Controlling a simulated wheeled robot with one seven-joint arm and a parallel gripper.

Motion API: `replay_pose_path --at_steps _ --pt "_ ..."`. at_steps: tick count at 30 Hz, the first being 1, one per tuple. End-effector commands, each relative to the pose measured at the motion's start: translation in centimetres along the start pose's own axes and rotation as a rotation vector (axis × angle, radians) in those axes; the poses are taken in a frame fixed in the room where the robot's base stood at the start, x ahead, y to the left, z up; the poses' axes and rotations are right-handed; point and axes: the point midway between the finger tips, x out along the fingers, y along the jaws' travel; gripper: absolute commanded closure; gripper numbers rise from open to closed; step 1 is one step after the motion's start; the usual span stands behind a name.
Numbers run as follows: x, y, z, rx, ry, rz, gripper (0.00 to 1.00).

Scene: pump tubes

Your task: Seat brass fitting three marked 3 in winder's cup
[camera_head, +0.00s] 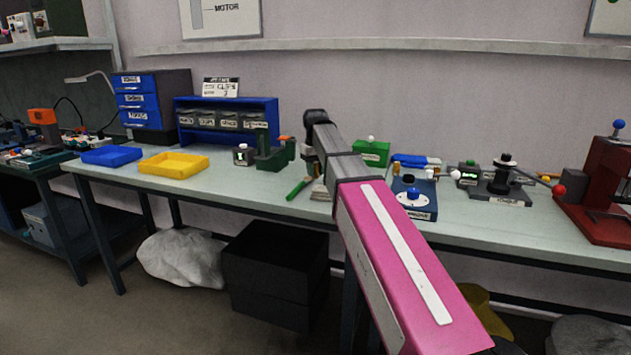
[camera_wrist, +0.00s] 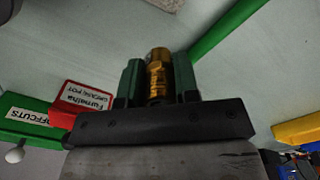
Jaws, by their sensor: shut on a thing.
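In the wrist view my gripper (camera_wrist: 158,78) has its green fingers shut on a brass fitting (camera_wrist: 157,66) with a ribbed, stepped body. Its number mark cannot be read. The fitting appears to be above the pale bench top, clear of other things. In the head view my arm hides the gripper and the fitting. A black device with an upright post and a red-knobbed handle (camera_head: 503,176), which looks like the winder, stands on the bench to the right of my arm. Its cup cannot be made out, and its label is too small to read.
A blue block with a white disc (camera_head: 413,200) stands between my arm and the black device. A green offcuts box (camera_head: 371,153) is behind. A green rod (camera_head: 299,188) lies near the front edge. A red press (camera_head: 608,190) stands far right, a yellow tray (camera_head: 173,165) left.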

Motion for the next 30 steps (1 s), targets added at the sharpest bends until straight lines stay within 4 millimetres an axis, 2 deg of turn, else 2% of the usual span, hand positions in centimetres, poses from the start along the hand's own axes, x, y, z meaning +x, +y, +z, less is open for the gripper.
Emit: replay_pose_path --at_steps 10,22,23,24,25,30 --pt "3.8 0.0 0.1 0.0 0.0 0.0 0.98" --pt "4.3 0.0 0.0 0.0 0.0 0.0 0.98" --pt "4.3 0.0 0.0 0.0 0.0 0.0 0.64" --pt "4.2 0.0 0.0 0.0 0.0 0.0 0.51" --pt "4.2 0.0 0.0 0.0 0.0 0.0 0.45" --pt "4.2 0.0 0.0 0.0 0.0 0.0 0.45"
